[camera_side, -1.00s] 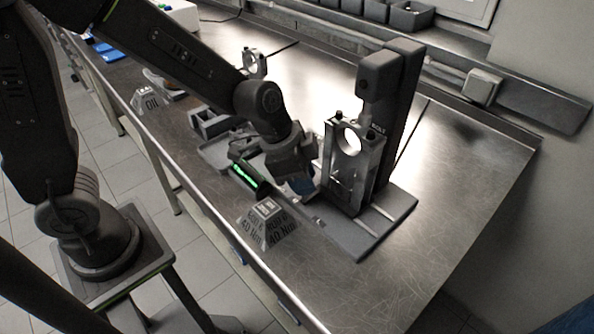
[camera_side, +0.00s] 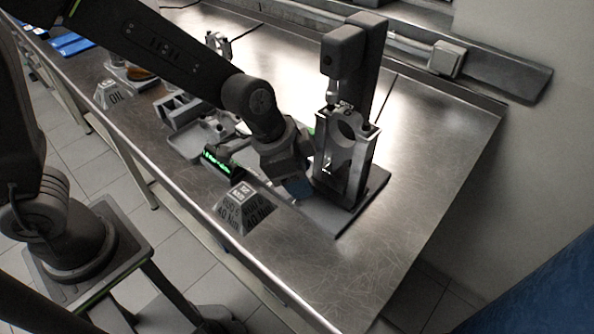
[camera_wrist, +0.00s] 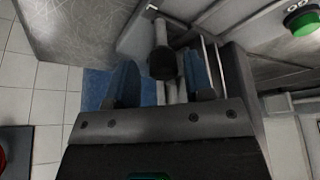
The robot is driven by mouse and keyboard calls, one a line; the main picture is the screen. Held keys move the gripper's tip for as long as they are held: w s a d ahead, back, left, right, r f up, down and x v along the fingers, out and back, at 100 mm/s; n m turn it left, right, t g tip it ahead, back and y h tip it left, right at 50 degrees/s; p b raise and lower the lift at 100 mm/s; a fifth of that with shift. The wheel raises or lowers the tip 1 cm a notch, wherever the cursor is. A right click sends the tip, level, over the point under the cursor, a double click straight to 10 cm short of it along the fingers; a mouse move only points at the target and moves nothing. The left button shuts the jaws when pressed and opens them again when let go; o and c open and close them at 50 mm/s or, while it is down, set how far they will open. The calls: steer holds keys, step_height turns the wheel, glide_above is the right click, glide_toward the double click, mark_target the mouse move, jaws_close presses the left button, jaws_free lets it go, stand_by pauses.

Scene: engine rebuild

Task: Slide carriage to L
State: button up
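The carriage (camera_side: 352,172) is a grey upright fixture with a round bearing opening at its top. In the side view it stands on a dark base plate (camera_side: 330,222), below the dark head of a press column (camera_side: 343,50). My gripper (camera_side: 300,187) is low at the carriage's left side; whether it touches is unclear. In the wrist view my gripper's blue fingers (camera_wrist: 162,85) are apart, with a dark round knob (camera_wrist: 162,64) on a rod between them. Gaps show on both sides of the knob. No L mark is readable.
A labelled grey block (camera_side: 245,207) and a dark device with a green display (camera_side: 222,163) stand left of my gripper. A shallow grey tray (camera_side: 190,146) lies behind them. The metal bench is clear on the right. A green button (camera_wrist: 304,22) shows in the wrist view.

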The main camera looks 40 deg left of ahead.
steer(key=shift+o, duration=0.2)
steer(key=shift+a, duration=0.1)
steer(key=v, duration=1.4)
steer(key=shift+f, duration=0.1)
steer(key=s+a+n+t+y, duration=0.2)
steer(key=s+a+n+y, duration=0.1)
steer(key=s+a+n, duration=0.6)
steer(key=a, duration=0.4)
steer(key=shift+s+a, duration=0.2)
steer(key=shift+s, duration=0.15)
